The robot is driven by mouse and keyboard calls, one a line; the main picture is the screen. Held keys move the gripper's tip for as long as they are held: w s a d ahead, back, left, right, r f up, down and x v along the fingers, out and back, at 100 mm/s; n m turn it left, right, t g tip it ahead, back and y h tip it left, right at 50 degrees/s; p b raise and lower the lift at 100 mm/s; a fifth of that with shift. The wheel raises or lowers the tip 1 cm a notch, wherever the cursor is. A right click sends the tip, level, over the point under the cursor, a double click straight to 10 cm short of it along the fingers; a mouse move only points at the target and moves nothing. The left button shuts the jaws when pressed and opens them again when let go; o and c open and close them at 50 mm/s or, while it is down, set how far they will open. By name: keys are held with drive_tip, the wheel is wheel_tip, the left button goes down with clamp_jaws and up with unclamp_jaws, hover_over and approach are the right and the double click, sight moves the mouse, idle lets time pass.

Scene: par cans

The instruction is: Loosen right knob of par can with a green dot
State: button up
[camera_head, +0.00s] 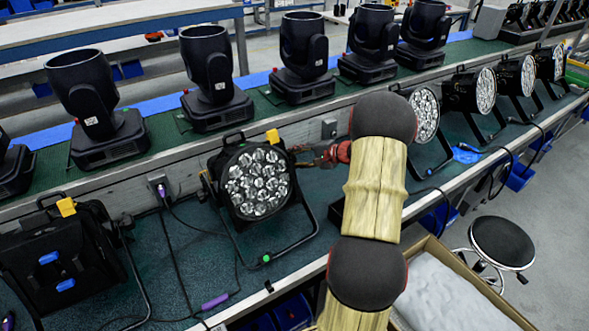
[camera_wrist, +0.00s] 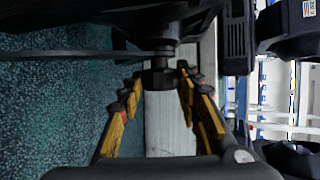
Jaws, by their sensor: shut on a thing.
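The par can (camera_head: 258,182) with the green dot (camera_head: 266,258) stands on the lower green shelf in the head view, its lens array facing forward. The dot is on the front of its floor bracket. My gripper (camera_head: 312,160) reaches in from the right at the par can's right side. In the wrist view, my gripper (camera_wrist: 160,82) has its yellow-and-black fingers on both sides of the dark right knob (camera_wrist: 160,74), shut on it. The knob sits on a short shaft below the black housing. In the head view the knob is too small and covered to make out.
Another par can (camera_head: 62,262) with blue connectors stands at left. More par cans (camera_head: 470,92) stand at right behind my arm. Moving heads (camera_head: 208,85) line the upper shelf. Cables and a purple connector (camera_head: 214,302) lie on the shelf. A box (camera_head: 440,290) and stool (camera_head: 502,242) are at right.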

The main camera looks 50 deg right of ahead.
drive_tip(key=shift+s+f+n+t+b, duration=0.1)
drive_tip(key=shift+f+n+t+b, duration=0.15)
drive_tip(key=shift+t+b, duration=0.95)
drive_tip(key=shift+s+f+n+t+b, duration=0.1)
drive_tip(key=shift+f+n+t+b, duration=0.2)
drive_tip(key=shift+b, duration=1.75)
drive_tip(key=shift+w+f+n+t+b, duration=0.1)
drive_tip(key=shift+n+t+b, duration=0.4)
drive_tip(key=shift+t, duration=0.8)
drive_tip(key=o, duration=1.1)
drive_tip(key=shift+o, duration=0.3)
drive_tip(key=s+d, duration=0.1)
drive_tip(key=s, duration=1.1)
drive_tip(key=shift+d+f, duration=0.25)
drive_tip(key=shift+d, duration=0.05)
